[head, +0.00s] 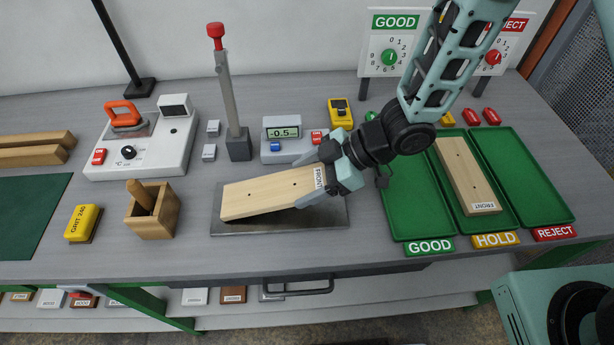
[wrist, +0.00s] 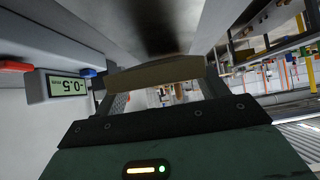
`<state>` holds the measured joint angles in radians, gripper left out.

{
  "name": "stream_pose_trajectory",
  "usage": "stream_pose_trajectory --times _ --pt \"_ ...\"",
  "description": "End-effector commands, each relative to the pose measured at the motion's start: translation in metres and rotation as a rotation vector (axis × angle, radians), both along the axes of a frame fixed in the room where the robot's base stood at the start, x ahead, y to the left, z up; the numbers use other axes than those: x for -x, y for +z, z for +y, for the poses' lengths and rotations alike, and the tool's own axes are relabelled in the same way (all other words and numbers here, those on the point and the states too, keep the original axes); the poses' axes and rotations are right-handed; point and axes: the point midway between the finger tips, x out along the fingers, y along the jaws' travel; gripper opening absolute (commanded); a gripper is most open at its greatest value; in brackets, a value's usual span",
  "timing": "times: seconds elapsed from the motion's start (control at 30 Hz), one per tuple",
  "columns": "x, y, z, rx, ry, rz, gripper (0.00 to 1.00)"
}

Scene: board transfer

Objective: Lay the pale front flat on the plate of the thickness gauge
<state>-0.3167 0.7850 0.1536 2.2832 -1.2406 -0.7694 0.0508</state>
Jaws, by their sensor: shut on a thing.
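The pale front (head: 262,193) is a light wooden board with small dark holes and a "FRONT" label at its right end. My gripper (head: 328,178) is shut on that right end. The board is over the dark grey plate (head: 300,222) of the thickness gauge, tilted, with a shadow gap beneath its right part. I cannot tell whether its left end touches the plate. In the wrist view the board's edge (wrist: 155,73) spans between the fingers. The gauge's readout (head: 283,132) shows -0.5 and stands behind the board.
A post with a red knob (head: 216,31) stands behind the plate. A wooden box (head: 152,211) and yellow grit block (head: 83,223) are to the left. Green trays GOOD (head: 408,228), HOLD (head: 497,218) and REJECT (head: 548,205) are to the right; HOLD contains another pale front (head: 467,172).

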Motion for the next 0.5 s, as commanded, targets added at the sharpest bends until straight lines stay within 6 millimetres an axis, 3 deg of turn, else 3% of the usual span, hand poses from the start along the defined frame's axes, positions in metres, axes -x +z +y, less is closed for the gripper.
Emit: stream_pose_trajectory --times 0.4,0.43,0.5 --pt "-0.0002 -0.0048 0.0001 -0.001 0.000 0.000 0.45" --pt "-0.0003 -0.0044 0.0001 -0.001 -0.001 -0.001 0.78" --pt "-0.0002 -0.0043 0.0001 -0.001 0.000 0.000 0.97"
